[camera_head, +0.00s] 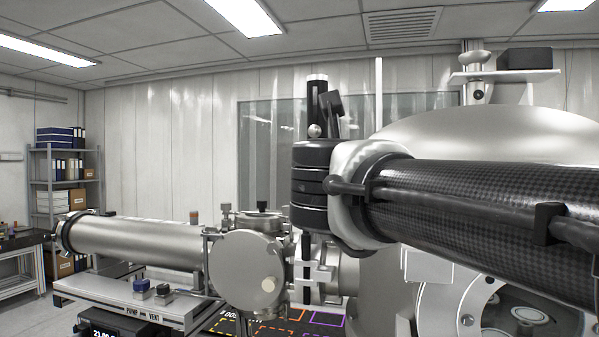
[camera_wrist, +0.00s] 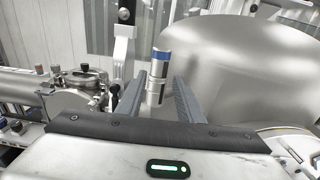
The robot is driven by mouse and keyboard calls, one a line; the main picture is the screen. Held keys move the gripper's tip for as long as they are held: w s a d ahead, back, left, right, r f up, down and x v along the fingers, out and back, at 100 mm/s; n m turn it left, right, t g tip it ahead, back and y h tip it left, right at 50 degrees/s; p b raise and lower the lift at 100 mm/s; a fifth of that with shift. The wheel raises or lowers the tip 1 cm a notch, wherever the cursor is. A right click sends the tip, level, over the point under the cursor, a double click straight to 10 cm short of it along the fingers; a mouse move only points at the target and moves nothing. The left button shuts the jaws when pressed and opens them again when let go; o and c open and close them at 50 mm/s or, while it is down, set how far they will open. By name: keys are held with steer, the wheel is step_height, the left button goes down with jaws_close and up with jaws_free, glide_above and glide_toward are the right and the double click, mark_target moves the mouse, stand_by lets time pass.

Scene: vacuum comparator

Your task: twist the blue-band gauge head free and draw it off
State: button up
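The gauge head (camera_wrist: 156,88) stands near the centre of the wrist view. It is a silver upright cylinder with a blue band (camera_wrist: 161,55) near its top. My gripper (camera_wrist: 159,78) is open, with one grey finger to the left of the gauge head and one to the right. A gap shows on each side, so the fingers do not appear to touch it. I cannot tell how deep it sits between them. In the head view, my arm and wrist cover the middle, and I cannot make out the gauge head there.
A large domed metal chamber (camera_head: 485,128) fills the right side. A round metal valve body (camera_head: 243,272) with a horizontal tube (camera_head: 140,242) lies to the left, above a pump bench (camera_head: 130,300). A white post (camera_wrist: 123,50) stands behind and left of the gauge head.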

steer(key=x, duration=1.3)
steer(key=shift+w+p, duration=0.4)
jaws_close()
steer(key=shift+d+h, duration=0.1)
steer(key=shift+h, duration=0.2)
steer(key=shift+s+d+m+g+h, duration=0.15)
steer(key=shift+m+g+h, duration=0.25)
steer(key=shift+m+h, duration=0.45)
